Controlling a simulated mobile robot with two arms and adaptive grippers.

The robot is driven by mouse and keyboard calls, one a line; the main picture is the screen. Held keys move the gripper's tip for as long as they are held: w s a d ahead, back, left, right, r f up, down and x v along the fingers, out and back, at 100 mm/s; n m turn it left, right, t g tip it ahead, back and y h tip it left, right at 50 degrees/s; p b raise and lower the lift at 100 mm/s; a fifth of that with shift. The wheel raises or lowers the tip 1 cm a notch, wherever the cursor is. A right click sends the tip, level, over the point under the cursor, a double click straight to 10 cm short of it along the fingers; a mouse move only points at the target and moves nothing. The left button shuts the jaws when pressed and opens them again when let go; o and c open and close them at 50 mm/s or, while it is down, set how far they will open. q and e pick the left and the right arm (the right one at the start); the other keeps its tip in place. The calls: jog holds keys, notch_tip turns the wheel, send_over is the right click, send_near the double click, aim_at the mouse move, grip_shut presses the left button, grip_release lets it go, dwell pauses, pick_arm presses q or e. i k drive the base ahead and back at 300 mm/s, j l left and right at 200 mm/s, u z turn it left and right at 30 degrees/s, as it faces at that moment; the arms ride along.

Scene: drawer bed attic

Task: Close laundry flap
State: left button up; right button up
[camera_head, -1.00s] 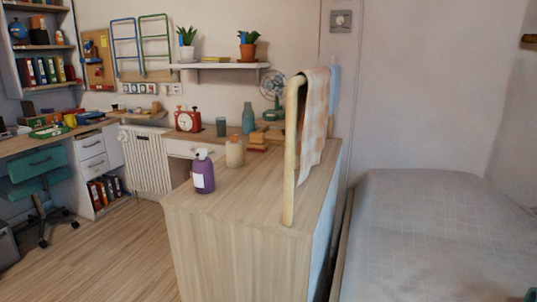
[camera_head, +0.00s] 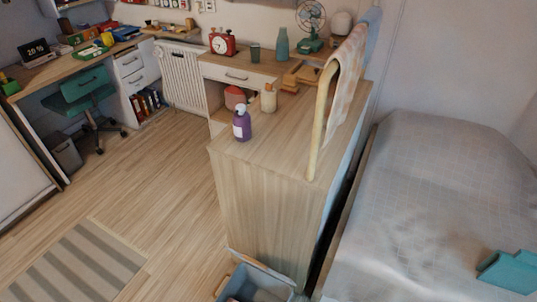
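A blue-grey bin (camera_head: 274,275) shows at the bottom edge, low at the near end of the wooden cabinet (camera_head: 262,208). Greyish cloth seems to lie in it. A light wooden edge (camera_head: 234,267) runs along its left side; it may be the laundry flap, standing open. The lower part of the bin is cut off by the frame, so I cannot tell how it joins the cabinet. Neither of my grippers is in view.
The bed (camera_head: 423,200) stands right of the cabinet, with a teal object (camera_head: 510,271) on it. A purple bottle (camera_head: 241,123) and a towel rail (camera_head: 318,120) stand on the cabinet. Wooden floor (camera_head: 140,185) and a striped rug (camera_head: 80,266) lie clear at left.

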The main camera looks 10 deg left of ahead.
aim_at(253, 262)
jog(key=k+l, duration=0.2)
jog(key=k, duration=0.35)
jog(key=k+l, duration=0.2)
jog(key=k, duration=0.35)
jog(key=k+l, duration=0.2)
jog(key=k, duration=0.3)
